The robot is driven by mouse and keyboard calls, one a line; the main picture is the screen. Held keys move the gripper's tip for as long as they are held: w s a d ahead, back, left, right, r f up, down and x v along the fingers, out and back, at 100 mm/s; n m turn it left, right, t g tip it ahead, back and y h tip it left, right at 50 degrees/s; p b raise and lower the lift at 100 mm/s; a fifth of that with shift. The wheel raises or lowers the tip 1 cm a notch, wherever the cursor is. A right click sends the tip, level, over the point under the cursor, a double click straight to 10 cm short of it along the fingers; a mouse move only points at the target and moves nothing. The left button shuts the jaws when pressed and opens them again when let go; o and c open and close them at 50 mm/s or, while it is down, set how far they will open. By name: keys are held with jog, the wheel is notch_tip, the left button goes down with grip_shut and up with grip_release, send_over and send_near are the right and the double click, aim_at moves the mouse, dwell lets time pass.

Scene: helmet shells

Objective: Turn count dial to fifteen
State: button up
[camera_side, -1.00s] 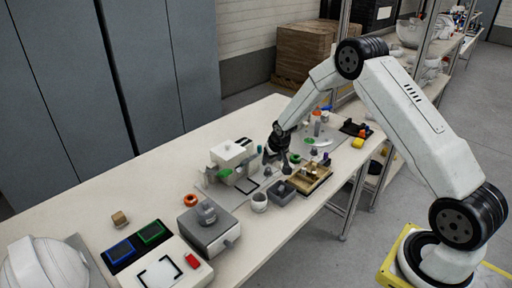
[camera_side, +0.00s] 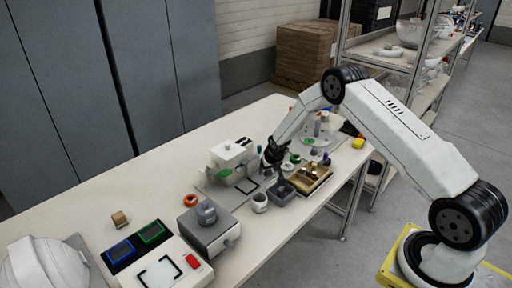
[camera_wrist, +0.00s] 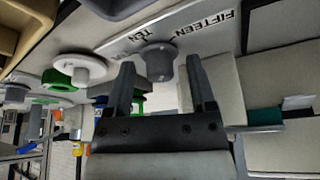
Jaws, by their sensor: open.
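A grey round dial (camera_wrist: 160,62) shows in the wrist view, on a pale plate with black lettering. The word FIFTEEN (camera_wrist: 205,30) is at its upper right and the word TEN (camera_wrist: 130,38) at its upper left. I cannot tell exactly where the dial points. My gripper (camera_wrist: 160,78) is open, with one finger on each side of the dial in the picture; no clear contact shows. In the side view my gripper (camera_side: 272,157) is low over the bench, and the dial cannot be made out there.
White and green round parts (camera_wrist: 80,68) are left of the dial in the wrist view. In the side view a grey bin (camera_side: 281,194), white cup (camera_side: 260,203) and wooden tray (camera_side: 322,170) are close to my gripper. A white block fixture (camera_side: 228,154) stands to its left.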

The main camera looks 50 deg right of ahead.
grip_shut()
jog(key=shift+m+g+h, duration=0.3)
jog(key=shift+m+h, duration=0.2)
jog(key=shift+m, duration=1.7)
grip_release()
